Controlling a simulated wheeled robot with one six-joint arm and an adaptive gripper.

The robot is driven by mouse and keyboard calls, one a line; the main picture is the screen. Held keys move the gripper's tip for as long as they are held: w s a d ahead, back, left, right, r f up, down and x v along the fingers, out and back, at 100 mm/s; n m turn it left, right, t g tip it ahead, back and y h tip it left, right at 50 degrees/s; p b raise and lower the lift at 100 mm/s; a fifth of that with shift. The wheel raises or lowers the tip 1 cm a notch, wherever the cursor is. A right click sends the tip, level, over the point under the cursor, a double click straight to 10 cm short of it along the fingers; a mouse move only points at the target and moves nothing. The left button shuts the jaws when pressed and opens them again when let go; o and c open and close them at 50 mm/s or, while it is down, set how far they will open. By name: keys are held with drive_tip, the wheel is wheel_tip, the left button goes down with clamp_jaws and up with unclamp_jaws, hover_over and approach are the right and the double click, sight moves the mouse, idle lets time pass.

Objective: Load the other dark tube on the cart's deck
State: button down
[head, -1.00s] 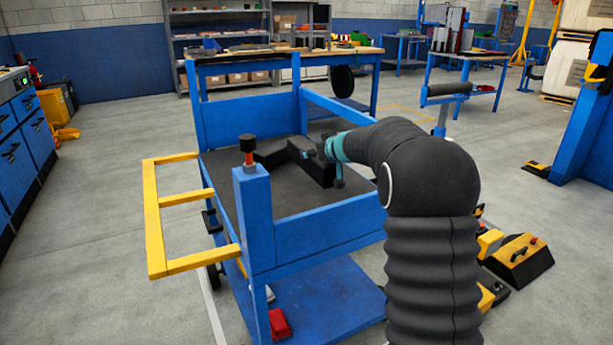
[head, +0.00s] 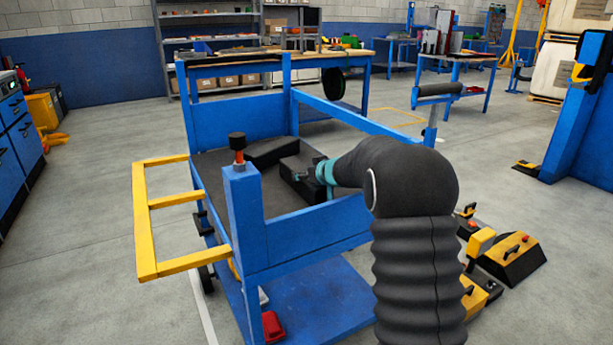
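Two dark, block-like long pieces lie on the cart's dark deck (head: 212,169). One dark tube (head: 268,151) is farther back, and the other dark tube (head: 303,165) is nearer, beside my gripper. My gripper (head: 304,176) has teal fingers and is at the near tube's right side, low over the deck. It overlaps the tube in view; whether the fingers grip it or only sit against it cannot be told. The blue cart (head: 303,232) has a raised front panel that hides part of the deck.
A yellow handle frame (head: 145,225) sticks out on the cart's left. A post with a black knob (head: 237,141) stands at its near corner. A dark roller (head: 438,89) on a stand is behind my arm. Yellow-black blocks (head: 512,256) lie on the floor at right.

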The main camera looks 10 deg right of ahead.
drive_tip(key=shift+c, duration=1.1)
unclamp_jaws()
drive_tip(key=shift+f, duration=0.1)
drive_tip(key=shift+s+d+r, duration=0.1)
drive_tip(key=shift+s+r, duration=0.2)
drive_tip(key=shift+r, duration=0.05)
drive_tip(key=p+v, duration=0.1)
drive_tip(key=v, duration=0.5)
drive_tip(key=shift+s+d+r, duration=0.1)
drive_tip(key=shift+s+d, duration=0.05)
drive_tip(key=shift+s, duration=0.2)
